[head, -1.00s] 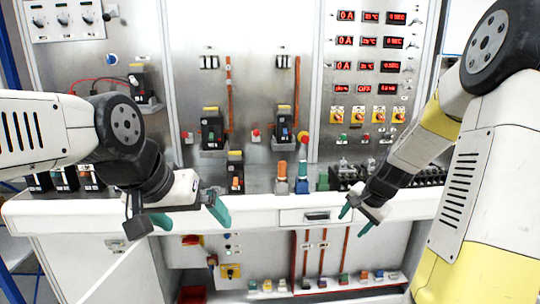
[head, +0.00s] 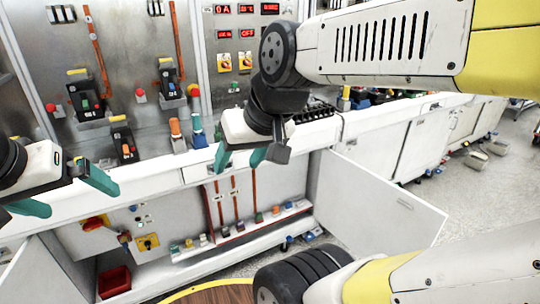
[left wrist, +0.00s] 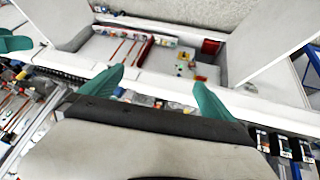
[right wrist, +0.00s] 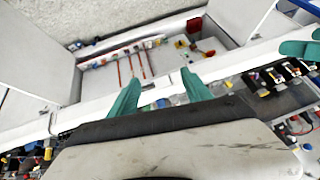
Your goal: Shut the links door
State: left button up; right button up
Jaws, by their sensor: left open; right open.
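The lower cabinet with upright red bars (head: 235,200) stands open. A white door (head: 385,195), which looks like the links door, stands swung out on its right side. This door also shows in the left wrist view (left wrist: 55,20) and the right wrist view (right wrist: 38,50). My right gripper (head: 240,160) is open and empty in front of the bench edge above the bars, left of the door and apart from it. My left gripper (head: 65,195) is open and empty in front of the bench at the left, far from the door.
Another white door (left wrist: 275,40) stands open on the cabinet's other side. A red bin (head: 114,282) sits inside at the lower left. The bench front (head: 170,178) runs across above the opening. Bare floor (head: 480,205) lies beyond the door at the right.

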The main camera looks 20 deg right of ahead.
aim_at(358, 205)
jog(key=k+l, duration=0.1)
jog(key=l, duration=0.3)
jog(key=k+l+u, duration=0.1)
jog(key=l, duration=0.25)
jog(key=k+l, duration=0.1)
jog(key=l, duration=0.3)
jog(key=k+l, duration=0.1)
jog(key=l, duration=0.25)
jog(key=k+l+u, duration=0.1)
jog(key=l, duration=0.3)
jog(key=k+l+u, duration=0.1)
jog(key=l, duration=0.3)
jog(key=k+l+u, duration=0.1)
jog(key=l, duration=0.3)
jog(key=k+l+u, duration=0.1)
jog(key=l, duration=0.3)
jog(key=k+l+u, duration=0.1)
jog(key=l, duration=0.25)
jog(key=k+l+u, duration=0.1)
jog(key=k+l, duration=0.15)
jog(key=l, duration=0.15)
jog(key=k+l+u, duration=0.1)
jog(key=l, duration=0.25)
jog(key=l+u, duration=0.4)
jog(key=l, duration=1.4)
jog(key=k+j, duration=0.3)
jog(key=k+j+u, duration=0.1)
jog(key=k+j, duration=0.2)
jog(key=j, duration=0.2)
